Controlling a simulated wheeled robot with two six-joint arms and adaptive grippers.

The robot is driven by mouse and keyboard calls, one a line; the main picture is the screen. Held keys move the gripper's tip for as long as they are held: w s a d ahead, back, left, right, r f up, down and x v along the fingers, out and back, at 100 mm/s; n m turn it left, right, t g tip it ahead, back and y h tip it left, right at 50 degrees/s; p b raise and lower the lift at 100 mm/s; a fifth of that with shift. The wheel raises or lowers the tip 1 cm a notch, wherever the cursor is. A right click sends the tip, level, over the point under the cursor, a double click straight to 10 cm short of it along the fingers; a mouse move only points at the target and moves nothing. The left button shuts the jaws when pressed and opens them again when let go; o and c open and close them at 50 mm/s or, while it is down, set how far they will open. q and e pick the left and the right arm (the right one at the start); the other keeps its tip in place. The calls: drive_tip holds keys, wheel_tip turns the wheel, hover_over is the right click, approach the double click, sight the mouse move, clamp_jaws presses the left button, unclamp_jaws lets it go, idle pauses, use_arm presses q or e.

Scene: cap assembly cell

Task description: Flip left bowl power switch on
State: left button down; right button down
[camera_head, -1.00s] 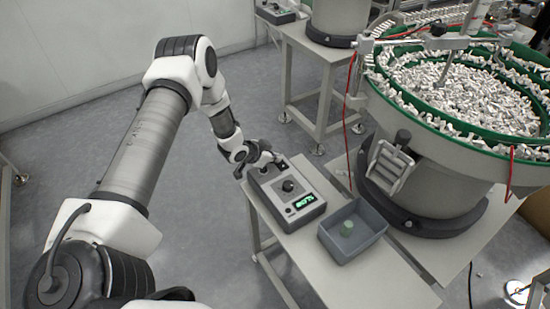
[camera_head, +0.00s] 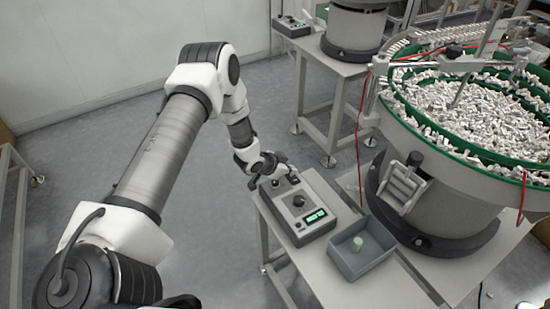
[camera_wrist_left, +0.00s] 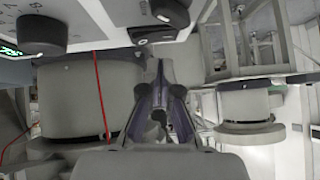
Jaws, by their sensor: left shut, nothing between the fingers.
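The control box (camera_head: 318,228) is grey, with a dark knob (camera_head: 299,200) in the middle and a lit green display (camera_head: 316,215). My left gripper (camera_head: 272,168) is at the far end of the box, shut and empty, close to the black power switch (camera_head: 293,179). In the left wrist view, the switch (camera_wrist_left: 157,36) shows on the box edge, just beyond the shut fingertips (camera_wrist_left: 160,68). I cannot tell whether the fingertips touch it, or its exact position. A dark knob (camera_wrist_left: 42,33) also shows there. My right gripper is not in view.
A blue-grey bin (camera_head: 365,265) holding a green part (camera_head: 357,243) stands beside the box on the table (camera_head: 345,290). The large bowl feeder (camera_head: 440,195), full of white parts, stands to the right. Another table (camera_head: 335,70) with a second control box (camera_head: 291,25) is behind. Floor on the left is open.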

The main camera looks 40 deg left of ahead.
sight(290, 179)
use_arm(q)
wheel_tip(290, 179, up, 3)
drive_tip(key=shift+w+r+p, duration=0.1)
drive_tip(key=shift+p, duration=0.55)
drive_tip(key=shift+s+a+r+b, duration=0.25)
drive_tip(key=shift+s+a+b, duration=0.3)
drive_tip(key=shift+s+a, duration=0.25)
drive_tip(key=a+v, duration=0.1)
drive_tip(key=v, duration=0.6)
drive_tip(key=shift+r, duration=0.2)
drive_tip(key=shift+s, duration=0.15)
